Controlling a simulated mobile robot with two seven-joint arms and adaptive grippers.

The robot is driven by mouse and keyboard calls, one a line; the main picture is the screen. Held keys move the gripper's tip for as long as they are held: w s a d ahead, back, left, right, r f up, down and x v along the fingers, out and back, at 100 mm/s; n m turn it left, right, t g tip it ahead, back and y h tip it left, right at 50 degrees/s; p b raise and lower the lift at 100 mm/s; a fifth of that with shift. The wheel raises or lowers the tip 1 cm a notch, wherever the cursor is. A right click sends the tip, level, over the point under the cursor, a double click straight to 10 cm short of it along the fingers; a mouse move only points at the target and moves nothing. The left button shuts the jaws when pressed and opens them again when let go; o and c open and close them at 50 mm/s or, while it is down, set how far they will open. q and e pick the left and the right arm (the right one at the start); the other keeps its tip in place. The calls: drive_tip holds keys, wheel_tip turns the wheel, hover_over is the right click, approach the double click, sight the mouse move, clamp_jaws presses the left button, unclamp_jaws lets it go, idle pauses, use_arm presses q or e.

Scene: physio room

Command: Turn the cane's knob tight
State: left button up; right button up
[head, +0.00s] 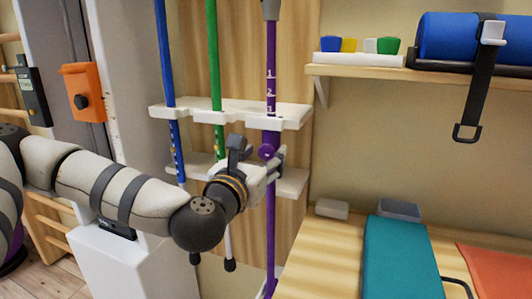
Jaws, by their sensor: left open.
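A purple cane (271,60) with white marks 1, 2 and 3 stands upright in the white rack. Its round purple knob (266,151) shows just below the rack's upper bar. My left gripper (265,162) is open right at the knob, its fingers pointing toward the cane. Part of the gripper covers the cane just below the knob. I cannot tell whether a finger touches the knob. My right gripper is not in view.
A green cane (215,60) and a blue cane (165,60) stand left of the purple one in the rack (230,108). A shelf (430,70) with a blue roll (445,38) is upper right. A wooden bench (330,250) with a teal mat (400,260) is lower right.

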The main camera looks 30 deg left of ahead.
use_arm(q)
drive_tip(key=shift+s, duration=0.1)
drive_tip(key=shift+c, duration=0.9)
clamp_jaws()
drive_tip(key=shift+r, duration=0.1)
